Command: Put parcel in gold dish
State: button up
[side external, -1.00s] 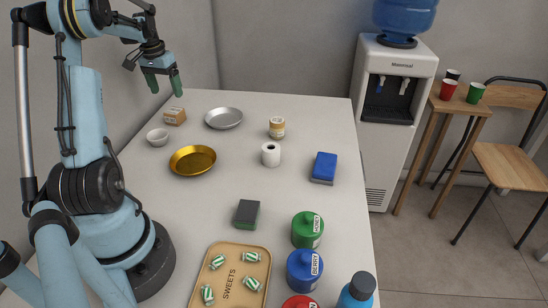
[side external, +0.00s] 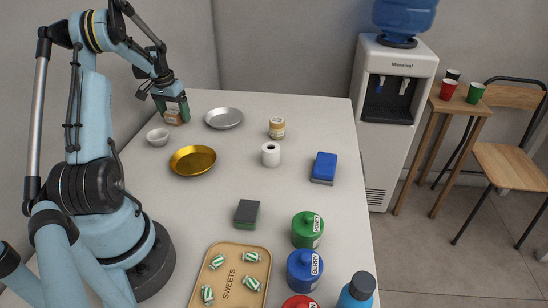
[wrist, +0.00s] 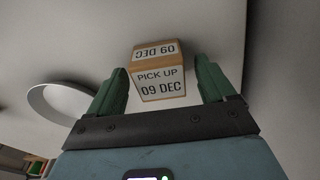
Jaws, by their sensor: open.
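The parcel (side external: 172,117) is a small brown box at the back left of the counter. In the wrist view the parcel (wrist: 160,76) shows labels reading "PICK UP 09 DEC". My gripper (side external: 173,115) is lowered over it with green fingers apart. In the wrist view the fingers of my gripper (wrist: 162,84) stand to the left and right of the box, with a gap on each side. The gold dish (side external: 193,160) is a shallow round dish in front and to the right of the parcel, and looks empty.
A white bowl (side external: 158,137) stands close in front of the parcel. A silver dish (side external: 223,118) lies to its right. A jar (side external: 277,127), a white roll (side external: 271,154) and a blue sponge (side external: 324,167) stand further right. The counter between parcel and gold dish is mostly clear.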

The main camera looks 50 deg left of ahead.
jog(key=c, duration=1.2)
